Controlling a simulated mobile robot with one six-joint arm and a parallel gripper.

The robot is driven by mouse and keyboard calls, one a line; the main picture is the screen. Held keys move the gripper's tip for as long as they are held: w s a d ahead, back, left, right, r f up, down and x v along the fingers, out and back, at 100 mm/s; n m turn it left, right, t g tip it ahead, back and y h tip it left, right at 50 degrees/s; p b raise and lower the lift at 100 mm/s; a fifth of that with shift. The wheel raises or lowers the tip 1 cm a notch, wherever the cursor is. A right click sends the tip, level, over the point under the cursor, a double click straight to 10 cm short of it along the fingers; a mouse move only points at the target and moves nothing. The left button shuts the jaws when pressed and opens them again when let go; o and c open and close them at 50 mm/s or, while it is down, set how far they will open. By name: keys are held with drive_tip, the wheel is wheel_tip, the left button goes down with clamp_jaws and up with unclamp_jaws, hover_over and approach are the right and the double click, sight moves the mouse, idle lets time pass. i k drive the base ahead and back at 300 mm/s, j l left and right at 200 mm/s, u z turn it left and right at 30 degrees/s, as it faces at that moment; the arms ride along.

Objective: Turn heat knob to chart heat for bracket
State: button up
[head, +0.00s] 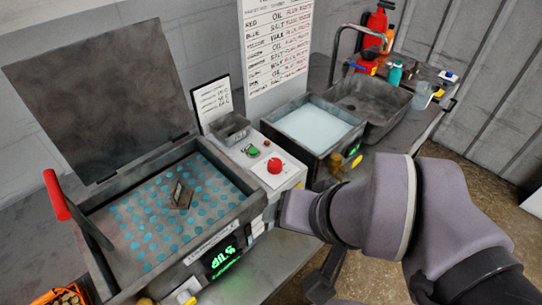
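A small dark metal bracket (180,196) sits in the open furnace box (235,217), on a floor patterned with teal dots. A green lit display (223,259) is on the box's front; its digits are too blurred to read surely. A small chart card (213,98) stands behind the box, its text too small to read. My gripper (276,212) is at the right end of the box's front, close to the panel. Its fingers are not clear, so I cannot tell whether it is open or touching anything. I cannot pick out the heat knob surely; my gripper may hide it.
The box's lid (100,95) stands open, and a red-handled lever (58,195) is at left. A panel with a red button (274,166) and a green button (253,151) lies beside a bath of pale liquid (315,128). A sink (368,103) and red extinguisher (376,25) are farther back.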

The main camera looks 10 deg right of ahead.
sight(274, 165)
drive_tip(key=i+l+u, duration=0.15)
drive_tip(key=l+u, duration=0.25)
drive_tip(key=i+l+u, duration=0.1)
drive_tip(key=l+u, duration=0.15)
drive_tip(key=u, duration=0.2)
drive_tip(key=l+u, duration=1.1)
drive_tip(key=u, duration=0.15)
drive_tip(key=k+l+u, duration=0.15)
drive_tip(key=l+u, duration=0.15)
drive_tip(key=u, duration=0.15)
